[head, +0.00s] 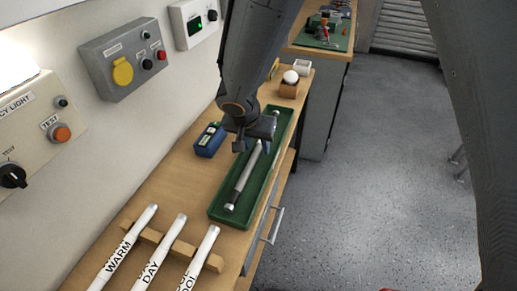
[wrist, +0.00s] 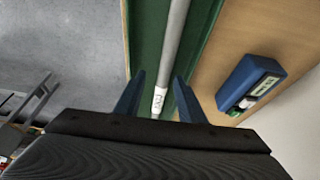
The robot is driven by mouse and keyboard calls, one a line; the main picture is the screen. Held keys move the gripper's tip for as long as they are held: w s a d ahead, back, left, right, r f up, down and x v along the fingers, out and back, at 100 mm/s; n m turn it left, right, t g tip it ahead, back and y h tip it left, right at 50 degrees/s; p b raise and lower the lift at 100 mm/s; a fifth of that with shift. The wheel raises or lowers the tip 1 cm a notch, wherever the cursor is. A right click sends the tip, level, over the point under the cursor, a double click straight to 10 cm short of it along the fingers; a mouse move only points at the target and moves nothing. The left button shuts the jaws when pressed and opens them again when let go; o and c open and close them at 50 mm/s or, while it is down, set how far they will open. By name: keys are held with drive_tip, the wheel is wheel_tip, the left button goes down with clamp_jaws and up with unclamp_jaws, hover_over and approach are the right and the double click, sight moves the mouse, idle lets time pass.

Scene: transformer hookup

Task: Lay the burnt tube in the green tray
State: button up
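The burnt tube (head: 243,180), grey with a darkened lower end and pale caps, lies lengthwise in the long green tray (head: 217,212) on the wooden bench. My gripper (head: 254,147) is over the middle of the tray and hides part of the tube in the head view. In the wrist view, my gripper (wrist: 159,82) has its two blue fingers spread apart, with gaps beside the tube (wrist: 174,45). A white label shows on the tube between them. The tray floor (wrist: 149,35) shows around the tube; no finger appears to touch it.
A blue box (head: 210,139) stands left of the tray, also in the wrist view (wrist: 248,82). Three white labelled tubes rest on a wooden rack (head: 152,236) at the near end. Wall control boxes (head: 125,58) line the left; open floor lies right.

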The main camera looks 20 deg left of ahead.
drive_tip(key=b+v, duration=0.1)
drive_tip(key=v, duration=0.8)
drive_tip(key=s+d+g, duration=0.1)
drive_tip(key=s+d, duration=0.1)
drive_tip(key=d, duration=0.9)
drive_tip(key=s+d+f+g, duration=0.1)
drive_tip(key=s+d, duration=0.2)
drive_tip(key=d, duration=0.9)
drive_tip(key=s+d+f+g, duration=0.1)
drive_tip(key=s+d, duration=0.2)
drive_tip(key=d, duration=0.9)
drive_tip(key=shift+n+g+y, duration=0.3)
drive_tip(key=shift+n+g, duration=0.1)
drive_tip(key=shift+d+f, duration=0.1)
drive_tip(key=shift+c, duration=0.6)
